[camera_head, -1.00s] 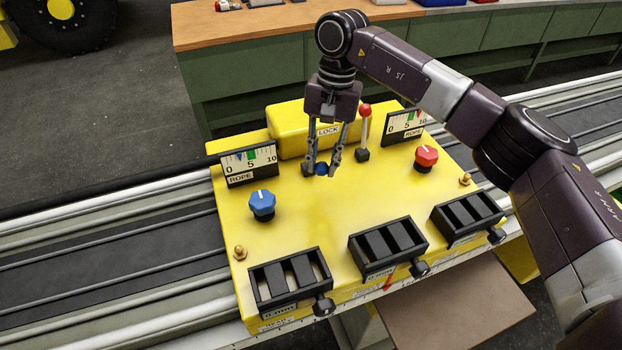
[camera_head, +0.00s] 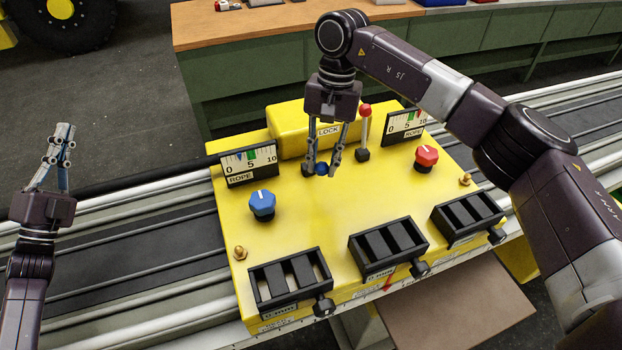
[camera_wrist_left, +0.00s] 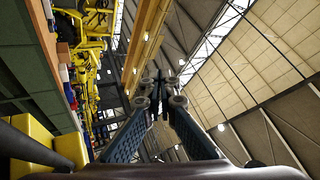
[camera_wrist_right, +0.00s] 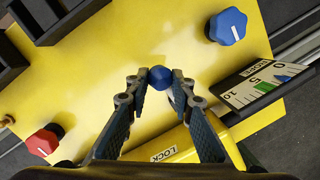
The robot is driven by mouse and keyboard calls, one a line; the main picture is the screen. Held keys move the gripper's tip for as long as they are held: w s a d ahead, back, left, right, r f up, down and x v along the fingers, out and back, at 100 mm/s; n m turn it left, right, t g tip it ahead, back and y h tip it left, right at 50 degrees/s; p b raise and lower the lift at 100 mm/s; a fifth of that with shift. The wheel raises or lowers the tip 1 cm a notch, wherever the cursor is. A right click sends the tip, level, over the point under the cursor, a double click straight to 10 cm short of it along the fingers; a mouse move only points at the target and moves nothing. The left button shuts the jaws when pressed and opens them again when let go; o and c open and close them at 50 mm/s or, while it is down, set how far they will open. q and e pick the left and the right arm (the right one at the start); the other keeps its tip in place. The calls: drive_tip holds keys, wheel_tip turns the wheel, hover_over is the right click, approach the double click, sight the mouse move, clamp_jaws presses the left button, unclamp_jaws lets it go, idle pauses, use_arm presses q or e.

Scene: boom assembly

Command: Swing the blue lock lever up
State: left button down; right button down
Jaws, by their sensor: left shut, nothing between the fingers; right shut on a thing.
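The blue lock lever shows as a blue ball (camera_head: 321,169) low in front of the LOCK label on the yellow console (camera_head: 330,215). My right gripper (camera_head: 322,165) reaches down from above and is shut on it. In the right wrist view the blue ball (camera_wrist_right: 160,77) sits between the fingertips, and the lever's shaft is mostly hidden by the fingers. My left gripper (camera_head: 62,135) is at the far left, beside the console, pointing up, shut and empty. The left wrist view shows its closed fingertips (camera_wrist_left: 160,92) against the ceiling.
A red-knobbed lever (camera_head: 364,130) stands upright just right of my right gripper. A blue knob (camera_head: 262,204), a red knob (camera_head: 426,157) and two ROPE gauges are on the console. Black slotted boxes (camera_head: 388,248) line its front edge. Open space lies over the rails at left.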

use_arm(q)
drive_tip(key=d+r+m+g+h, duration=0.1)
drive_tip(key=d+m+g+h, duration=1.1)
drive_tip(key=d+m, duration=0.95)
drive_tip(key=s+d+f+m+g+y, duration=0.1)
drive_tip(key=d+f+m+g, duration=0.1)
drive_tip(key=d, duration=0.4)
drive_tip(key=s+d+f+m+g+y, duration=0.1)
drive_tip(key=d+f+m+g, duration=0.2)
drive_tip(key=d, duration=0.3)
drive_tip(key=s+d+f+m+g+y, duration=0.1)
drive_tip(key=d+f+m+g, duration=0.2)
drive_tip(key=d, duration=0.3)
drive_tip(key=shift+s+f+g, duration=0.3)
drive_tip(key=shift+s+f, duration=0.05)
drive_tip(key=shift+f, duration=0.15)
drive_tip(key=shift+d+f+m+y, duration=0.3)
drive_tip(key=shift+f+m, duration=0.05)
drive_tip(key=shift+f, duration=0.25)
drive_tip(key=x, duration=0.9)
drive_tip(key=shift+d+f, duration=0.25)
drive_tip(key=shift+d, duration=0.05)
